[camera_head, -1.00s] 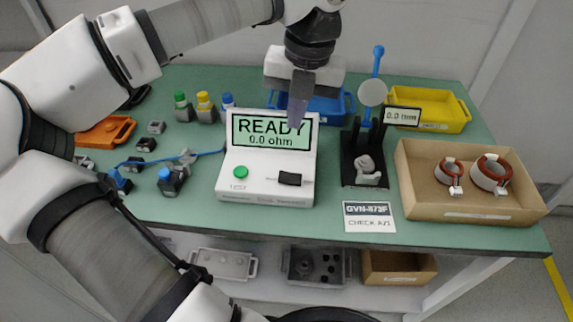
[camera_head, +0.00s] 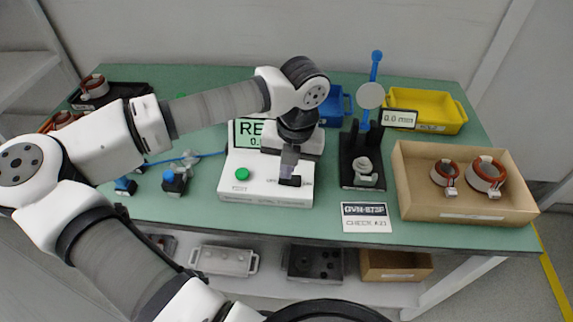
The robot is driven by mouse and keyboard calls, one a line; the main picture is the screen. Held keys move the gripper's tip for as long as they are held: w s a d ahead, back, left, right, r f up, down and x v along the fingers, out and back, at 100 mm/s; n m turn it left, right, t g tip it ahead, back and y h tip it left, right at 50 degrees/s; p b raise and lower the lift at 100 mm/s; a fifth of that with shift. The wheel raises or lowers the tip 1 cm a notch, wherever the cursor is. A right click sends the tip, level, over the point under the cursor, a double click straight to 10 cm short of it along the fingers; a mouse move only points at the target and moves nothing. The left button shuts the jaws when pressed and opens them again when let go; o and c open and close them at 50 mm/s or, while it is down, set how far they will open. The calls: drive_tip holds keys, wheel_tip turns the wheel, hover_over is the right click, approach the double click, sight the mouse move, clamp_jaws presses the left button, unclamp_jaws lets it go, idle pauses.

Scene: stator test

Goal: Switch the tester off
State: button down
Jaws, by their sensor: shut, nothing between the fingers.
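The tester (camera_head: 265,193) is a white box on the green bench. Its green button (camera_head: 242,174) is at the left of its front panel, and a black rocker switch (camera_head: 290,181) is at the right. The tester's screen (camera_head: 246,133) is lit green and partly hidden by my arm; only "RE" and "0." can be read. My gripper (camera_head: 288,172) is shut and empty, pointing down at the black switch. Its tips are at or just above the switch; I cannot tell whether they touch. The gripper hides part of the switch.
A black gauge stand (camera_head: 348,175) with a blue lever is close to the right of the tester. A cardboard box (camera_head: 466,213) with two copper-wound rings and a yellow tray (camera_head: 452,125) are farther right.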

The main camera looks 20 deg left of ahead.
drive_tip(key=shift+f, duration=0.45)
drive_tip(key=b, duration=0.1)
drive_tip(key=f+h+b, duration=0.1)
drive_tip(key=b, duration=0.1)
drive_tip(key=shift+s+a+f, duration=0.15)
drive_tip(key=shift+a+f, duration=0.15)
drive_tip(key=shift+s+d+r+p, duration=0.1)
drive_tip(key=shift+r+p, duration=0.25)
drive_tip(key=shift+r, duration=0.15)
drive_tip(key=shift+f, duration=0.15)
drive_tip(key=shift+d, duration=0.2)
drive_tip(key=shift+w+d+b, duration=0.2)
drive_tip(key=shift+d+b, duration=0.25)
drive_tip(key=shift+d, duration=0.2)
